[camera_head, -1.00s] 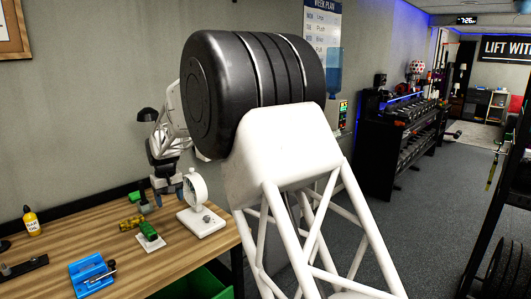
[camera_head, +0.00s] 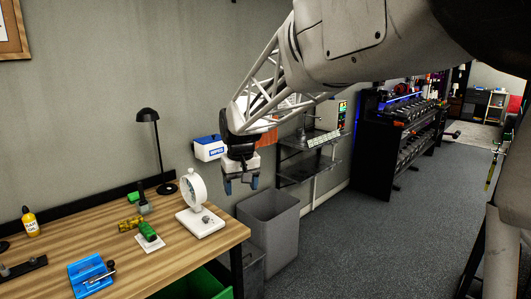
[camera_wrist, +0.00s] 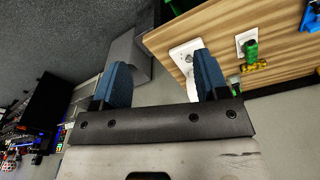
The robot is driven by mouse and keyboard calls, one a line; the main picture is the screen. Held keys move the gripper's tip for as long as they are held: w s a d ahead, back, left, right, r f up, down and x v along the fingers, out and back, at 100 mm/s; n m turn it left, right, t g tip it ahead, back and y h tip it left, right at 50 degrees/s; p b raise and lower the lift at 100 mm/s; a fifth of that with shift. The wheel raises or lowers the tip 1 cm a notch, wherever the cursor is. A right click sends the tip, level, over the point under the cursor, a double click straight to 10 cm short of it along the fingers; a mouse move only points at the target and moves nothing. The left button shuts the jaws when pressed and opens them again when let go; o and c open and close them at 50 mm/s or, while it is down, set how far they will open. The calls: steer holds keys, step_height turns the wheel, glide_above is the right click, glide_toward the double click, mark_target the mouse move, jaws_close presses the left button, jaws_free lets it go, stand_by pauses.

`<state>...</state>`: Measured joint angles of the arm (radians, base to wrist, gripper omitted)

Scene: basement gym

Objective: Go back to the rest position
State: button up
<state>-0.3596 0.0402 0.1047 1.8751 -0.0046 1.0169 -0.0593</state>
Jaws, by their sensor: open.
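My gripper (camera_head: 241,184) hangs from my raised arm, beyond the right end of the wooden workbench and over the grey bin. Its two blue fingers point down and are apart, with nothing between them. In the wrist view my gripper (camera_wrist: 163,80) also shows both blue fingers spread and empty. The bench edge and the white dial stand lie beyond the fingertips there.
The workbench (camera_head: 185,262) holds a white dial stand (camera_head: 203,222), a green block on a white card (camera_head: 149,236), a blue vise (camera_head: 90,274), a yellow bottle (camera_head: 31,222) and a black lamp (camera_head: 156,150). A grey bin (camera_head: 270,225) and shelf (camera_head: 310,165) stand right of it. Open floor lies right.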

steer(key=s+d+r+m, duration=0.2)
steer(key=s+d+m, duration=0.1)
steer(key=s+d, duration=1.45)
steer(key=s+d+f+m, duration=0.1)
steer(key=s+d+f, duration=0.2)
steer(key=s, duration=0.7)
steer(key=s+d+f+m+t, duration=0.1)
steer(key=s+d+f, duration=0.2)
steer(key=s, duration=0.6)
steer(key=shift+s+d+f+h, duration=0.3)
steer(key=shift+s+d+f, duration=0.05)
steer(key=shift+d, duration=0.6)
